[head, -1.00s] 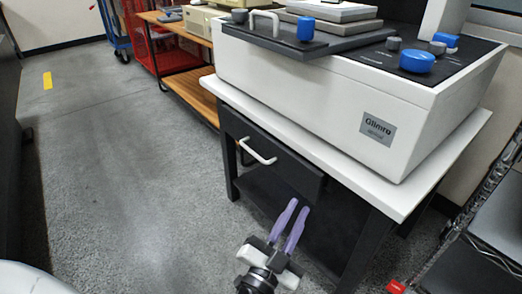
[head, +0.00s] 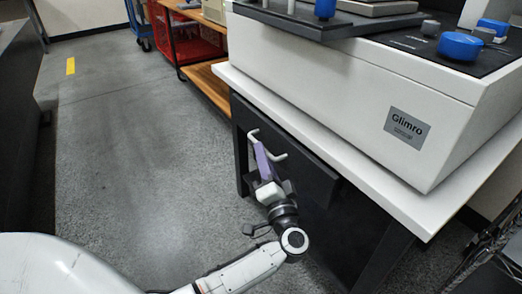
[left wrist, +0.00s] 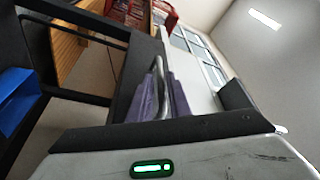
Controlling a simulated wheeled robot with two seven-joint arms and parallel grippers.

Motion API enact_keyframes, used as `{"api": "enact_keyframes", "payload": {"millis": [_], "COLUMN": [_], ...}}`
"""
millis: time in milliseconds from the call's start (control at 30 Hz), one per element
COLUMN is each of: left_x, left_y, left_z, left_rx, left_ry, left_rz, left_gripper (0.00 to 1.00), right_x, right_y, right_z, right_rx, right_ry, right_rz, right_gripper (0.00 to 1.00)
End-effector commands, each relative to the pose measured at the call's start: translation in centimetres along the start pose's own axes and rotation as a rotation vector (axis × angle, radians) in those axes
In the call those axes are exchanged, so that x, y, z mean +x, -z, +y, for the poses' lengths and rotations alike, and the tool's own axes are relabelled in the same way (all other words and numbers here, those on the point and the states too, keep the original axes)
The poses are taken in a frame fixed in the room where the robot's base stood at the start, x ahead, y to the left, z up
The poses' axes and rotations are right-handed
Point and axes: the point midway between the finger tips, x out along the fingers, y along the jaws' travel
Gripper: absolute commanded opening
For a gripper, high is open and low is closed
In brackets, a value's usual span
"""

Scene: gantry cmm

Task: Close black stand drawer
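The black stand (head: 365,245) has a white top (head: 330,150) and stands at the right in the head view. Its drawer front (head: 312,172) is dark, with a light bar handle (head: 280,157); its right end appears to stand out a little from the frame. My left gripper (head: 260,152) is at this handle, its purple fingers overlapping in the head view. In the left wrist view the handle (left wrist: 160,72) passes between the two fingers (left wrist: 161,82); whether they press on it is unclear. My right gripper is not in view.
A white machine marked Glimro (head: 350,85) with blue knobs sits on the stand. A wooden-shelf bench (head: 208,82) and a red crate (head: 195,45) are behind. A wire rack (head: 490,250) is at the lower right. Floor at left is clear.

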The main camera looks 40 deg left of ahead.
Motion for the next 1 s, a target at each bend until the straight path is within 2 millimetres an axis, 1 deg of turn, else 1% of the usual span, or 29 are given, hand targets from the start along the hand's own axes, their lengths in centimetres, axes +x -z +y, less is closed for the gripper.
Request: {"api": "enact_keyframes", "payload": {"millis": [33, 100, 300, 567, 667, 700, 900, 1000], "left_x": [0.8, 1.8, 3.2, 3.3, 3.3, 3.3, 3.3, 3.6], "left_y": [-0.1, -0.1, 0.0, 0.0, 0.0, 0.0, 0.0, 0.1], "left_z": [0.1, 0.1, 0.0, 0.0, 0.0, 0.0, -0.1, -0.4], "left_rx": [-0.001, 0.0, -0.001, 0.0, 0.0, 0.0, 0.0, 0.001], "left_ry": [0.003, 0.004, 0.001, 0.0, 0.0, 0.0, 0.0, 0.007], "left_rz": [0.001, 0.001, 0.001, 0.001, 0.001, 0.001, 0.0, -0.006], "left_gripper": [0.17, 0.17, 0.17, 0.17, 0.02, 0.0, 0.0, 0.0], "right_x": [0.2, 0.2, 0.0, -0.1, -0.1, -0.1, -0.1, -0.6], "right_y": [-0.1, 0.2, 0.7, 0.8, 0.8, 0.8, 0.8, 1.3], "right_z": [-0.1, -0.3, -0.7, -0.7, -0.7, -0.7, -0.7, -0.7], "right_rx": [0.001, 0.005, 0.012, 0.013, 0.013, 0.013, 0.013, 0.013], "right_ry": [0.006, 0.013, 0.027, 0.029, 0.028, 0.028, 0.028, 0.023], "right_rz": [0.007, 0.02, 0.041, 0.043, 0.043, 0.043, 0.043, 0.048], "right_gripper": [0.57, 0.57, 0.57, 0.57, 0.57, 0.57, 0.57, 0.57]}}
